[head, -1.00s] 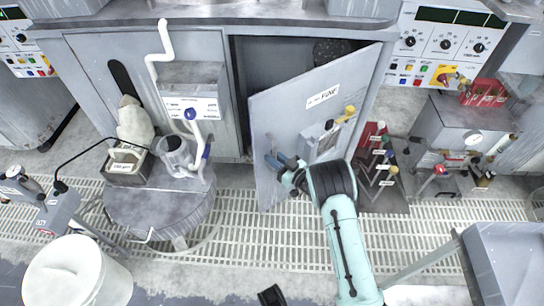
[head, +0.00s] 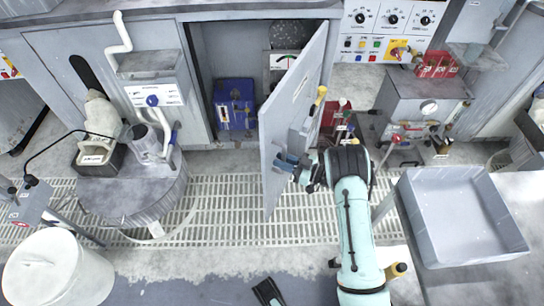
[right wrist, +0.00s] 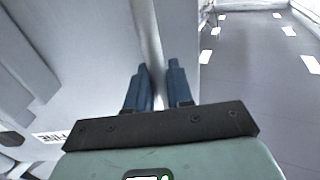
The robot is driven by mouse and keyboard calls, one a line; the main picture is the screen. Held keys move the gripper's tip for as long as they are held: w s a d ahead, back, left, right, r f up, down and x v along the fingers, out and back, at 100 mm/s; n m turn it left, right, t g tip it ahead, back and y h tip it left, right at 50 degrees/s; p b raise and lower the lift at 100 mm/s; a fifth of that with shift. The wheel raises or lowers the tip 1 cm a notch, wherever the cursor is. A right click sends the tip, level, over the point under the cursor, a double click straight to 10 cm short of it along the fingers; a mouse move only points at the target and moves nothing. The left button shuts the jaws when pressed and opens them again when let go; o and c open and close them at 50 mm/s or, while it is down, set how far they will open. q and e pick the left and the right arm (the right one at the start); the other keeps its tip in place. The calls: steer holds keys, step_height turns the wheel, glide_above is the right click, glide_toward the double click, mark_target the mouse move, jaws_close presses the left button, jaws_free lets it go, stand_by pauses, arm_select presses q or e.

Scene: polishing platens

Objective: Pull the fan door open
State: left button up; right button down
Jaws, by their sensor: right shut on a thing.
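The grey fan door (head: 299,88) stands wide open in the head view, swung out from the cabinet with its free edge toward me. My right gripper (head: 285,163) is at the lower part of its outer face, near the free edge. In the right wrist view its two blue fingers (right wrist: 159,85) are shut on a pale upright bar, the door handle (right wrist: 148,45). The door face with part of its label shows left of the fingers.
The open cabinet shows a blue box (head: 235,104) and a dial gauge (head: 284,61) inside. A round drum (head: 135,200) stands at left, a white bucket (head: 55,272) at lower left, and a grey bin (head: 462,215) at right. The grated floor (head: 225,205) before the door is clear.

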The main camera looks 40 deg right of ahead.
arm_select(q)
steer(key=shift+s+d+r, duration=0.15)
steer(key=shift+s, duration=0.2)
steer(key=shift+s+d+r, duration=0.15)
steer(key=shift+s, duration=0.2)
arm_select(e)
steer(key=shift+v, duration=2.15)
steer(key=shift+w+d, duration=0.1)
steer(key=shift+d, duration=0.05)
steer(key=c, duration=1.2)
jaws_free()
steer(key=shift+o, duration=0.2)
arm_select(q)
steer(key=s+d+r+g+h+p, duration=0.1)
steer(key=s+d+r+g+p, duration=0.2)
steer(key=s+r+p, duration=0.2)
steer(key=shift+s+d+r+m, duration=0.3)
steer(key=shift+s+r, duration=0.15)
steer(key=shift+s, duration=0.8)
arm_select(e)
step_height(320, 180, up, 20)
